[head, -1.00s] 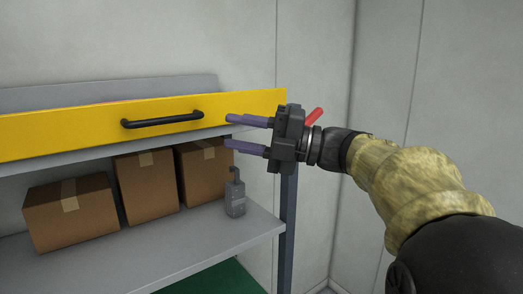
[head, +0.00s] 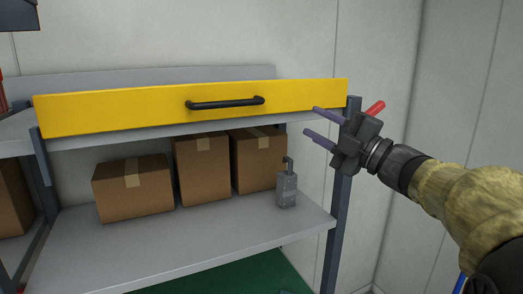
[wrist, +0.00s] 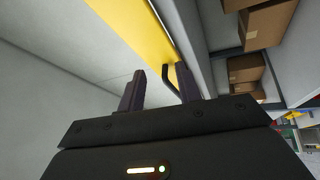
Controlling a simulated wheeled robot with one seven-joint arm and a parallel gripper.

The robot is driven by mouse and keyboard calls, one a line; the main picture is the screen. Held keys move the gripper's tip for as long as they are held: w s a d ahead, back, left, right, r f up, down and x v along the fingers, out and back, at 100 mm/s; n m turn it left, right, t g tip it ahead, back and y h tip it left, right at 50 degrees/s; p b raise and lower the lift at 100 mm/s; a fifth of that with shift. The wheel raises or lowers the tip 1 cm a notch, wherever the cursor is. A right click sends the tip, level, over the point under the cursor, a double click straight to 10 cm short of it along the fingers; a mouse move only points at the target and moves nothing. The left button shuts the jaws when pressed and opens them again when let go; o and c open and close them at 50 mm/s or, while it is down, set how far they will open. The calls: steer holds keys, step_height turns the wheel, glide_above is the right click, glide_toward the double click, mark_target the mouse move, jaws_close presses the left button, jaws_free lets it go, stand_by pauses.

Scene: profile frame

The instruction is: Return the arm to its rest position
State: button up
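My gripper (head: 312,122) is at the right of the head view, in front of the right end of the yellow drawer front. Its two purple fingers point left, stand apart and hold nothing. My arm reaches in from the lower right. In the wrist view the fingers (wrist: 158,92) also show apart and empty, with the yellow drawer front (wrist: 138,28) and its black handle (wrist: 171,80) beyond them. In the head view the handle (head: 225,103) is left of my gripper and clear of it.
A dark shelf post (head: 340,205) stands just below my gripper. A grey wall (head: 430,90) lies behind and to the right.

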steer(key=w+d+f+m+t+h, duration=0.2)
steer(key=w+f+m+h, duration=0.1)
steer(key=f+m+h, duration=0.3)
steer(key=w+d+f+m+t+h, duration=0.1)
steer(key=w+d+f+m+h, duration=0.2)
steer(key=f+m, duration=0.35)
steer(key=s+f+m+g+h, duration=0.4)
steer(key=f+m+h, duration=0.25)
steer(key=f, duration=0.65)
steer(key=s+a+f+m+g, duration=0.3)
steer(key=s+f+m+g, duration=0.3)
steer(key=s+f+g, duration=0.5)
steer(key=s+f, duration=0.7)
steer(key=s, duration=0.1)
steer(key=shift+s+a+f, duration=0.15)
steer(key=shift+s+a, duration=0.05)
